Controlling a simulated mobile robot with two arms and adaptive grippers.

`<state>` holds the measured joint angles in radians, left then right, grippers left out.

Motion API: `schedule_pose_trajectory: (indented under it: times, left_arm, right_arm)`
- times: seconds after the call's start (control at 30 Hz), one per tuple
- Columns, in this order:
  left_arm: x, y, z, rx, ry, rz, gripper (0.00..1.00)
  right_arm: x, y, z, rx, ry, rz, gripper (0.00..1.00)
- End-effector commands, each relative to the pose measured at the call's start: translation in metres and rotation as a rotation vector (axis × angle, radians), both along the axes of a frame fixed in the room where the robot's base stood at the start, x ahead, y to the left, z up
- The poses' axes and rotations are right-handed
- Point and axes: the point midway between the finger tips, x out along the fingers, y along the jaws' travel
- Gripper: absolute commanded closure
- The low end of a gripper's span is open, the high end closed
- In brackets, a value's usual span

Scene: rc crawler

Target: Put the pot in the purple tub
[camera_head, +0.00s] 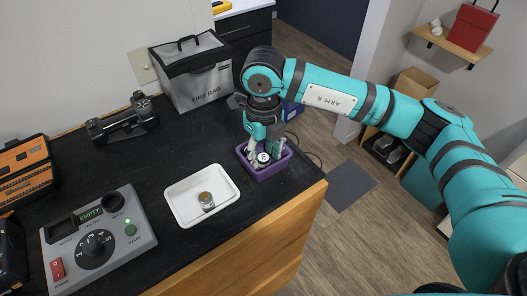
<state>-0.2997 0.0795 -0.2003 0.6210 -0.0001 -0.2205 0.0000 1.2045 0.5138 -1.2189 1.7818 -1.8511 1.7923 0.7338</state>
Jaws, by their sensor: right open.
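The purple tub (275,173) sits on the black worktop near its right edge. My right gripper (262,149) points down into the tub. It is open, with its fingers around or beside a small round piece with a pale top (263,158) inside the tub. I cannot tell whether the fingers touch it, and I cannot tell for sure whether this piece is the pot. A small metallic cylinder (206,201) stands in the white tray (177,212) to the left. My gripper hides part of the tub's inside. My left gripper is not in view.
A grey fire bag (196,85) stands behind the tub. A grey control box (97,243) with a dial and green button lies at the front left. An orange case (25,172) and a black device (124,120) stand further left. The worktop ends just right of the tub.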

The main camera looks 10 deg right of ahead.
Motion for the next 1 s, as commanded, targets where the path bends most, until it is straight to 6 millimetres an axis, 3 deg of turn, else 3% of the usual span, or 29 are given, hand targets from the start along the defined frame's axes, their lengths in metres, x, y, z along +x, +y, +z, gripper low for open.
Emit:
schedule_pose_trajectory:
  times: [0.5, 0.7, 1.0]
  left_arm:
    - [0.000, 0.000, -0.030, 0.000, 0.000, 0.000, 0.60]
    - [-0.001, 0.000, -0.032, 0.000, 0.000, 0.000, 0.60]
    - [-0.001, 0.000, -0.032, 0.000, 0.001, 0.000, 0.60]
  right_arm:
    - [0.001, 0.000, 0.099, 0.002, -0.007, -0.001, 0.59]
    - [0.001, 0.000, 0.116, 0.001, -0.003, 0.000, 0.59]
    - [0.000, 0.000, 0.118, 0.001, -0.002, 0.000, 0.59]
